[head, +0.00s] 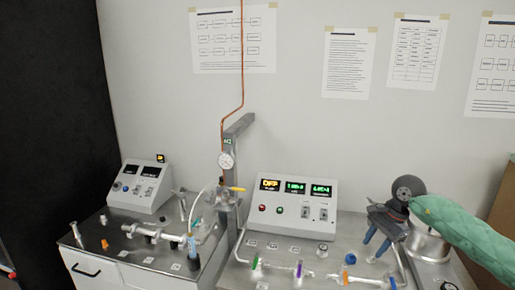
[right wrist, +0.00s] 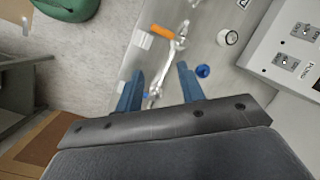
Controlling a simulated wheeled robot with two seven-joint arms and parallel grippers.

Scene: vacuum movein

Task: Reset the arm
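My right arm, in a green sleeve, comes in from the right in the head view. Its gripper (head: 375,244) points down over the right part of the steel bench, in front of the control box's right end. In the right wrist view the two blue fingers of this gripper (right wrist: 160,80) stand apart with a gap between them. Nothing is held between them; glass tubing and the bench show past the tips. The fingers look apart from the tubing, though the exact height is hard to tell. My left gripper is not in view.
Glass tubing with coloured valves (head: 299,270) runs along the front. A second box (head: 140,187) stands left. Space above the benches is mostly free.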

